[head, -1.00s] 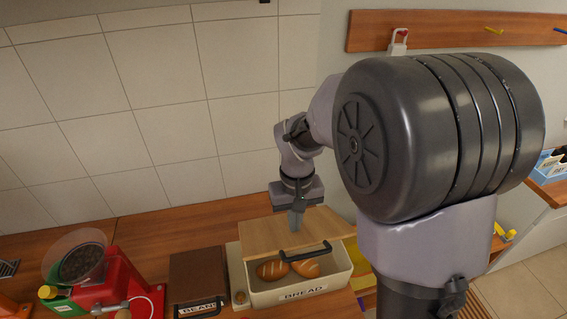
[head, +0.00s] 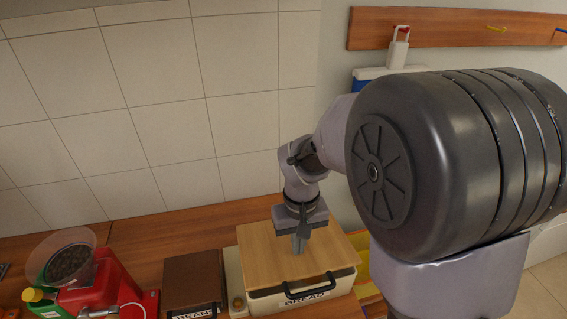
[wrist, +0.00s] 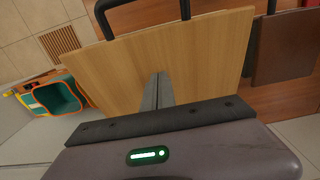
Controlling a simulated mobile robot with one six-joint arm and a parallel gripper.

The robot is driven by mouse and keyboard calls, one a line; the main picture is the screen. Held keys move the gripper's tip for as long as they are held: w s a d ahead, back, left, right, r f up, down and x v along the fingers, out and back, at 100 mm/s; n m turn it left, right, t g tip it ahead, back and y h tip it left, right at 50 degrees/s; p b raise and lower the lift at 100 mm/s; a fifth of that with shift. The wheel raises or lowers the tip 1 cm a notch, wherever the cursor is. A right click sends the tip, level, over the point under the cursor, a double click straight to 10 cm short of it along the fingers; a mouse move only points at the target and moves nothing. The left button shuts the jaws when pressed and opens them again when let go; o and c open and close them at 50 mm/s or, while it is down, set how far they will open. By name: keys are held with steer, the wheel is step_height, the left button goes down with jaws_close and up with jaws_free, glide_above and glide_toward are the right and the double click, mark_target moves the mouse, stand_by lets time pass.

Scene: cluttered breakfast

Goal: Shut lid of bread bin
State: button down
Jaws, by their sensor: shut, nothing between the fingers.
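The bread bin (head: 262,305) is a cream box labelled BREAD on the counter. Its wooden lid (head: 265,255) with a black handle (head: 310,287) now lies over the top and hides the loaves; the head view cannot settle whether it is fully seated. My gripper (head: 297,247) is shut and empty, pointing down with its fingertips at the lid's upper surface. In the wrist view the shut fingers (wrist: 158,80) stand in front of the wooden lid (wrist: 190,65), with the black handle (wrist: 143,5) at the top edge.
A brown bean box (head: 192,280) stands just left of the bin. A red and green grinder (head: 95,285) with a bowl of dark beans is further left. The tiled wall (head: 150,110) rises behind the counter. A wall rail (head: 455,29) with hooks is at upper right.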

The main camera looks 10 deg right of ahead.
steer(key=shift+s+f+b, duration=0.2)
steer(key=shift+f+b, duration=0.35)
steer(key=shift+f, duration=0.1)
steer(key=shift+s+f+b, duration=0.2)
steer(key=shift+f+b, duration=0.35)
steer(key=shift+f, duration=0.05)
steer(key=shift+f+b, duration=0.35)
steer(key=shift+f, duration=0.05)
step_height(320, 180, up, 10)
steer(key=p, duration=0.8)
steer(key=shift+f, duration=0.4)
